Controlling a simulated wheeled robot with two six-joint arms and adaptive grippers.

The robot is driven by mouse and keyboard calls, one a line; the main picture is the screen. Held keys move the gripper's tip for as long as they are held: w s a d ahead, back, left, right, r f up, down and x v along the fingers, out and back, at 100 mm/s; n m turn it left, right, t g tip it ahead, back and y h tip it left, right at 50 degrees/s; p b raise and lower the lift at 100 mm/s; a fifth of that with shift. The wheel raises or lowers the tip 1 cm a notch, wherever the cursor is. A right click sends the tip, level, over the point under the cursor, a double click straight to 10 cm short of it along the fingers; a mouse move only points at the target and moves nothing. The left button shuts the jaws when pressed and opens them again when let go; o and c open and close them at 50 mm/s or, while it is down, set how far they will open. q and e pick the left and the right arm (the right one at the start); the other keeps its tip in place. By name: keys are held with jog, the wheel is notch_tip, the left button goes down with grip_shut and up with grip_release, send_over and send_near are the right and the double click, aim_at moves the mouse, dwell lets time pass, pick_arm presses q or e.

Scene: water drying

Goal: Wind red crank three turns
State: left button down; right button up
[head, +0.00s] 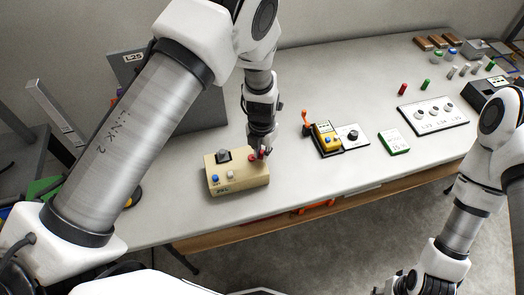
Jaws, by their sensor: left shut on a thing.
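A beige box (237,180) sits near the front edge of the table, with a red crank (253,157) at its top right, a blue button, a pale button and a dark pyramid-shaped knob. My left gripper (262,149) points down over that corner, shut on the red crank. Its fingers partly hide the crank, so its angle is hard to tell. My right gripper (408,286) is low at the bottom edge, away from the table, and its fingertips are cut off or too small to read.
Farther right are a green-edged card (394,142) and a white panel (433,116) with knobs. Small pegs and blocks lie at the back right.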

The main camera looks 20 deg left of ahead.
pick_arm(q)
jog(key=shift+s+m, duration=0.1)
jog(key=shift+m, duration=0.2)
